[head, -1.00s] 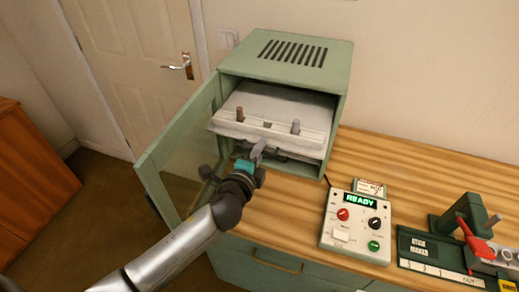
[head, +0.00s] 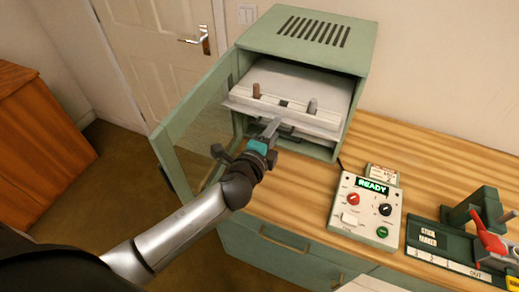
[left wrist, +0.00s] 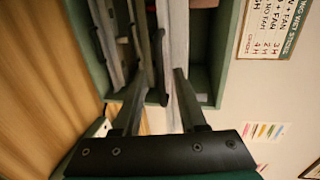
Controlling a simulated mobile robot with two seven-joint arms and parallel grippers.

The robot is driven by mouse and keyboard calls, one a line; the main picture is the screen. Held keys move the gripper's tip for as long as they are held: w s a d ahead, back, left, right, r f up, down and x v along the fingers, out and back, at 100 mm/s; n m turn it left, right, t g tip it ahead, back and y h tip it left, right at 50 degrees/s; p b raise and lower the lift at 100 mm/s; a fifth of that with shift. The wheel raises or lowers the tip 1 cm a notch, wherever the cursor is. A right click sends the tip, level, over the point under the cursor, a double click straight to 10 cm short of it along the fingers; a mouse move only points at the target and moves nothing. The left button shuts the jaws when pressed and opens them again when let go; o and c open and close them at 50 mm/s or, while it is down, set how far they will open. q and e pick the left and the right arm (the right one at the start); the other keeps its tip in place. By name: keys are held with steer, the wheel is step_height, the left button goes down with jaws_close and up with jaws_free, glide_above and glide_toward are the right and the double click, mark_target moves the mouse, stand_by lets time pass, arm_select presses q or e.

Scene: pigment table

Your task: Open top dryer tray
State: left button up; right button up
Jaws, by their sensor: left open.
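The green dryer (head: 357,108) stands on the wooden counter with its glass door (head: 200,135) swung open to the left. The white top tray (head: 300,118) shows in the opening, its front edge protruding a little. In the left wrist view, the pale tray edge (left wrist: 176,50) shows ahead and between the spread fingers (left wrist: 165,85); contact cannot be told. My right gripper is not in view.
A control box (head: 365,210) reading READY stands right of the dryer. A green stick maker (head: 445,240) with a red lever is at the far right. The open door stands close left of my left arm.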

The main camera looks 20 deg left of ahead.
arm_select(q)
steer(key=b+v, duration=0.1)
steer(key=v, duration=1.3)
steer(key=shift+s, duration=0.15)
steer(key=s+a+f+n+g+b, duration=0.1)
steer(key=s+f+n+g+b, duration=0.15)
steer(key=f, duration=1.05)
steer(key=s+a+f+n+g+y+b, duration=0.15)
steer(key=f+b, duration=0.25)
steer(key=f, duration=0.8)
steer(key=s+a+f+n+g+h+b, duration=0.1)
steer(key=s+a+f+n+g+b, duration=0.15)
steer(key=f, duration=1.05)
steer(key=s+d+f+n+g+b, duration=0.1)
steer(key=s+f+n+g+b, duration=0.7)
steer(key=s+f, duration=1.6)
steer(key=shift+d+f+n, duration=0.15)
steer(key=shift+f+n, duration=0.25)
steer(key=shift+n, duration=0.35)
